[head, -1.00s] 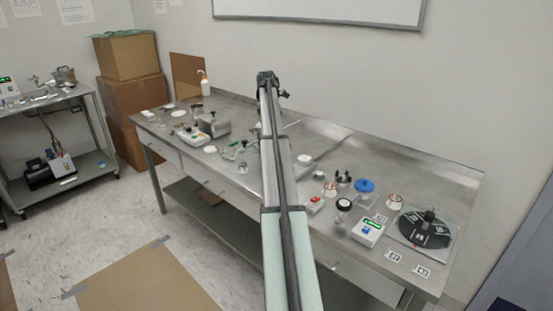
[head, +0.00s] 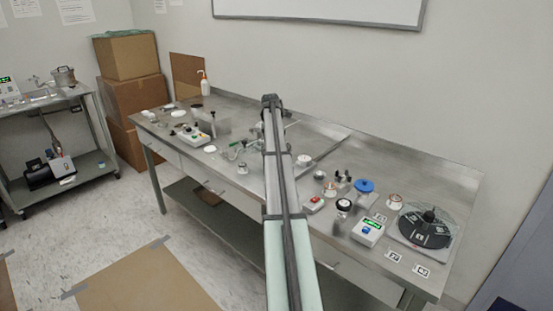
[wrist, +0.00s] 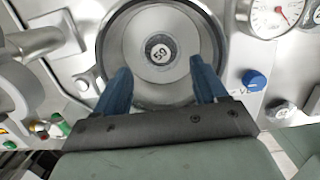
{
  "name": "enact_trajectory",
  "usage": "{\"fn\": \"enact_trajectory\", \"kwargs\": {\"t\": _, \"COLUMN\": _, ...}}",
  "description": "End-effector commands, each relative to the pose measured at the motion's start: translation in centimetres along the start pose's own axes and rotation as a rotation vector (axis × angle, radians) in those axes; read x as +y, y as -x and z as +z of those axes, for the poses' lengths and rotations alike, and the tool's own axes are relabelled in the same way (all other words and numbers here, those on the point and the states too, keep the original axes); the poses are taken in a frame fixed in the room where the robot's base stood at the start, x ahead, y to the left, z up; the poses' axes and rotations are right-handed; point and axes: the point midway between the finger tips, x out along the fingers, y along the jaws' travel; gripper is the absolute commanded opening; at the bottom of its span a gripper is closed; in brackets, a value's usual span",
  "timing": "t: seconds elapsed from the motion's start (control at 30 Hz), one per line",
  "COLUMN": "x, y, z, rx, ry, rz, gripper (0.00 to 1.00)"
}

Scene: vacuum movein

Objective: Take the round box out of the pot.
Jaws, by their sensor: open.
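In the wrist view, the round metal pot (wrist: 155,98) is open at the top and seen from above. The round box (wrist: 159,52) sits near its middle, a grey disc with a number label on top. My gripper (wrist: 160,66) is open, with its two blue fingers over the pot, one on each side of the box's near part. Nothing is visibly clamped between the fingers. I cannot tell how deep the fingertips reach. In the head view my arm runs away from the camera, and the gripper cannot be made out.
Beside the pot in the wrist view are a dial gauge (wrist: 270,17) and a blue knob (wrist: 254,79) on the right. Metal fittings stand on the left. The long steel bench (head: 235,105) carries several small instruments, including a blue-topped item (head: 364,186).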

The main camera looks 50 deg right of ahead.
Motion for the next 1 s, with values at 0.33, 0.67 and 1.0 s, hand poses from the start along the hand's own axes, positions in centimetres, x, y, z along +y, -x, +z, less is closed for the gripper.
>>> {"fn": "enact_trajectory", "kwargs": {"t": 0.33, "x": -0.2, "y": -4.2, "z": 0.3, "rx": 0.001, "ry": 0.0, "rz": -0.001, "gripper": 0.72}}
{"fn": "enact_trajectory", "kwargs": {"t": 0.67, "x": -0.2, "y": -4.6, "z": 0.3, "rx": 0.0, "ry": 0.0, "rz": 0.0, "gripper": 0.67}}
{"fn": "enact_trajectory", "kwargs": {"t": 1.0, "x": -0.2, "y": -4.5, "z": 0.3, "rx": 0.0, "ry": 0.0, "rz": 0.0, "gripper": 0.34}}
